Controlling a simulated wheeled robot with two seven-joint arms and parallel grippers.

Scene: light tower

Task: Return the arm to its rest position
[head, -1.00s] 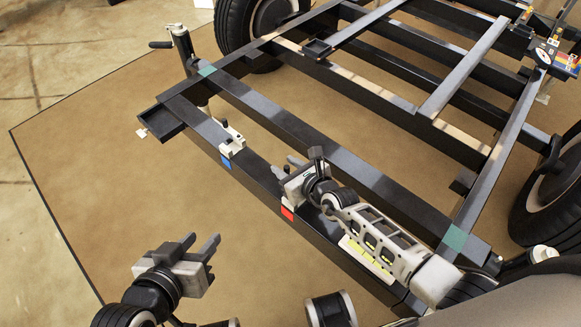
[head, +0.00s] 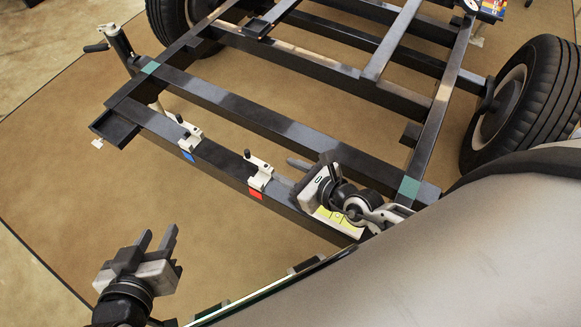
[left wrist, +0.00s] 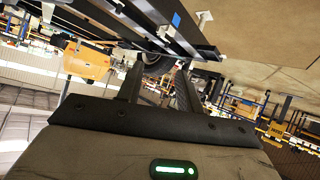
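In the head view my left gripper (head: 157,237) is at the lower left, over the brown floor and clear of the frame. Its two fingers stand apart with nothing between them. The left wrist view also shows its fingers (left wrist: 159,88) apart and empty. My right gripper (head: 291,174) is above the front beam of the black frame (head: 230,118), right of the red-marked fixture. Its fingers point left and look apart, with nothing seen between them. My right forearm is mostly hidden behind a large grey surface at the lower right.
Two white fixtures with black knobs sit on the front beam, by a blue mark (head: 188,156) and a red mark (head: 255,195). A yellow label (head: 338,222) lies near my right gripper. A wheel (head: 520,105) stands at right. Floor (head: 70,180) at left is clear.

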